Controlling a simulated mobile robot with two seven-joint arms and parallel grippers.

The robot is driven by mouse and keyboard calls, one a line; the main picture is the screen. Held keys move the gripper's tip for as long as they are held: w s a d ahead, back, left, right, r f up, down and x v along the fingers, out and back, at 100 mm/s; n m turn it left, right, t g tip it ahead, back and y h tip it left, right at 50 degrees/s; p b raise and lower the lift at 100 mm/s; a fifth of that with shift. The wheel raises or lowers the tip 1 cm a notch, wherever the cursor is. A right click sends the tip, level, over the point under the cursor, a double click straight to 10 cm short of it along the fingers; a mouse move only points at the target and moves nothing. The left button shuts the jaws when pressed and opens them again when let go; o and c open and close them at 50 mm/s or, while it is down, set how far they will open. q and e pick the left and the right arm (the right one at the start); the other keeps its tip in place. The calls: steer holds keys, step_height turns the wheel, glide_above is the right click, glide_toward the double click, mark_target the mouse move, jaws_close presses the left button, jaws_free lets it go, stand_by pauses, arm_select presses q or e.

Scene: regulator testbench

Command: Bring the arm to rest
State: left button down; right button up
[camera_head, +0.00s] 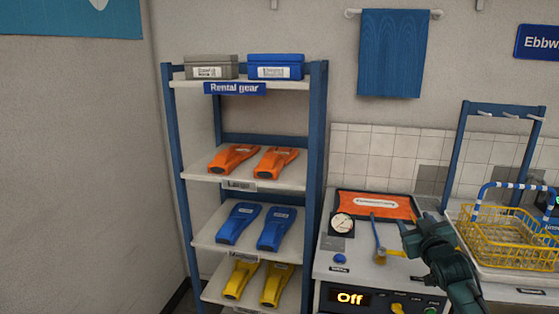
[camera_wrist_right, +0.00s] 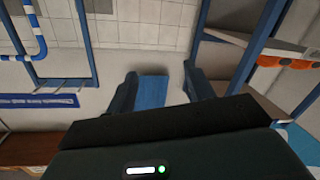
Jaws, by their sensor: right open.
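My right gripper (camera_head: 414,222) is raised over the right part of the white bench, with its dark green arm coming in from the lower right. In the right wrist view the gripper (camera_wrist_right: 160,86) has its two dark fingers spread apart with nothing held between them. A blue towel (camera_wrist_right: 153,91) shows beyond the gap, well away from the fingers. In the head view that towel (camera_head: 392,54) hangs from a wall rail. My left gripper is in neither view.
On the bench are an orange mat (camera_head: 350,202), a round gauge (camera_head: 342,223), a blue-and-yellow tool (camera_head: 378,240) and a yellow wire basket (camera_head: 505,238) right of my arm. A shelf (camera_head: 196,178) with colored fins stands left. The wall above the bench is clear below the towel.

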steer(key=s+a+f+g+y, duration=0.1)
steer(key=s+a+f+g, duration=0.1)
steer(key=s+a+f, duration=0.45)
steer(key=s+a+f+n+g+y, duration=0.15)
steer(key=s+a+f, duration=0.25)
steer(key=s+f, duration=0.55)
steer(key=s+a+f+g+y, duration=0.1)
steer(key=s+a+f, duration=0.4)
steer(key=s+f, duration=0.3)
steer(key=s+a+g, duration=0.1)
steer(key=s+a, duration=0.1)
steer(key=s, duration=0.5)
steer(key=s+a+m+g+y, duration=0.1)
steer(key=s+a, duration=0.2)
steer(key=s, duration=0.4)
steer(key=shift+s+f, duration=0.4)
steer(key=shift+f, duration=0.05)
